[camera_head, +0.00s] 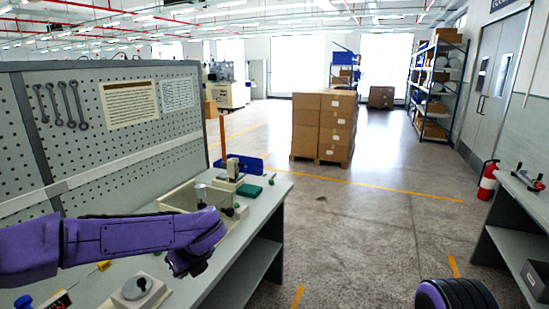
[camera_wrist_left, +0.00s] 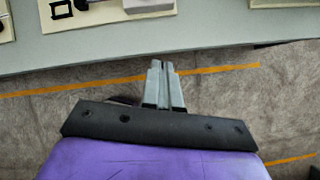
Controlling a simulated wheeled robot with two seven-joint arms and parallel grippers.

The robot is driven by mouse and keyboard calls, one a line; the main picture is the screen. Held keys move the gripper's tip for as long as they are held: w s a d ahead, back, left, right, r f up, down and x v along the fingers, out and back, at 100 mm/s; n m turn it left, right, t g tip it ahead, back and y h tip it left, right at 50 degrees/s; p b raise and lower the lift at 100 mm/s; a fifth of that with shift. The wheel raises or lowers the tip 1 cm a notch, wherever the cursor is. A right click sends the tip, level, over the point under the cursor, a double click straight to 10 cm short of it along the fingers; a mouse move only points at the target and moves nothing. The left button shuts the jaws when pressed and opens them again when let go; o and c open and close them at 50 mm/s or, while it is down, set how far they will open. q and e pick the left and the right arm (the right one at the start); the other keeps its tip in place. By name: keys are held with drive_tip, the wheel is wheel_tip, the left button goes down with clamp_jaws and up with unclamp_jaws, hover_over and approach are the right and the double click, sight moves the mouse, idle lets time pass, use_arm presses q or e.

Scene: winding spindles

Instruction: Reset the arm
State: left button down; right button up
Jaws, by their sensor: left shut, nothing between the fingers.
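My left arm (camera_head: 130,235) comes in from the left in the head view, held out over the near workbench. Its gripper (camera_head: 190,264) hangs at the end of the arm, near the bench's right edge, small and dark. In the left wrist view the two grey fingers of the left gripper (camera_wrist_left: 161,68) are together with nothing between them. They point toward the bench edge, with the floor behind them. A purple and black part of my body (camera_head: 455,294) shows at the bottom right of the head view. My right gripper is not in view.
The workbench (camera_head: 262,205) carries a cream tray (camera_head: 180,197), a small machine (camera_head: 232,180) and a round-knobbed device (camera_head: 137,288). A pegboard (camera_head: 100,130) stands behind. A second bench (camera_head: 525,203) is at the right, with a fire extinguisher (camera_head: 488,180) near it. The floor between is clear.

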use_arm(q)
drive_tip(key=s+f+m+t+b, duration=0.25)
drive_tip(key=s+f+m, duration=0.25)
drive_tip(key=f+m, duration=0.8)
drive_tip(key=s+f+m+t+b, duration=0.1)
drive_tip(key=s+f+m+t, duration=0.3)
drive_tip(key=f+m, duration=0.9)
drive_tip(key=s+a+f+m+g+b, duration=0.2)
drive_tip(key=s+f+m, duration=0.2)
drive_tip(key=s, duration=0.5)
drive_tip(key=s+a+f+m+g+h+b, duration=0.1)
drive_tip(key=s+a+f+m+g, duration=0.1)
drive_tip(key=s, duration=0.7)
drive_tip(key=s+a+f+m+g+b, duration=0.2)
drive_tip(key=s+a+f+m, duration=0.2)
drive_tip(key=s+f+m, duration=0.3)
drive_tip(key=s+f, duration=0.1)
drive_tip(key=s, duration=0.1)
drive_tip(key=shift+s+f+h+b, duration=0.2)
drive_tip(key=shift+s+h+b, duration=0.1)
drive_tip(key=shift+h, duration=0.1)
